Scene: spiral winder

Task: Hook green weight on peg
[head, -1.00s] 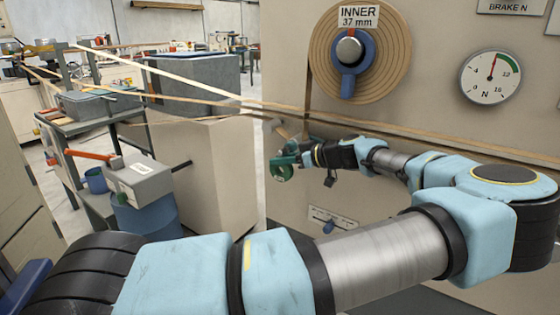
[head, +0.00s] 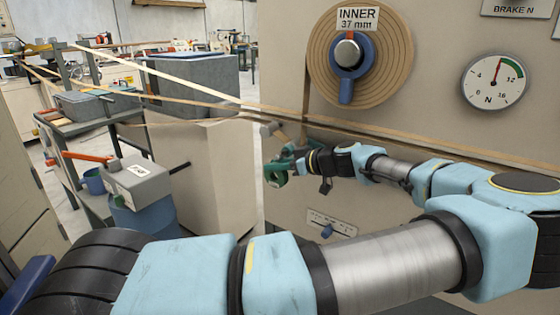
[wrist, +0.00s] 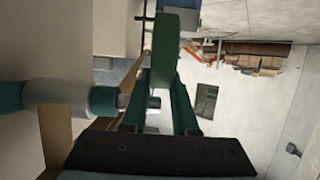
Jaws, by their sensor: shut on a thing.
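The green weight (head: 275,174) is a thick disc-like piece in front of the winder's beige panel; it also shows in the wrist view (wrist: 172,40). My gripper (head: 288,160) is shut on it and holds it in the air. In the wrist view the weight stands edge-on between my two green fingers (wrist: 160,85). A short metal pin (wrist: 150,101) ends close to the fingers in that view. I cannot tell whether this pin is the peg, or whether it touches the weight. A small grey block (head: 268,129) on a thin arm shows just above my gripper.
Wooden strips (head: 180,73) run across the scene to the winder panel. A blue knob (head: 346,60) on a wooden spiral and a dial (head: 495,80) are on the panel. A grey box with a red handle (head: 88,156) stands at left. A small slider (head: 328,229) is below my forearm.

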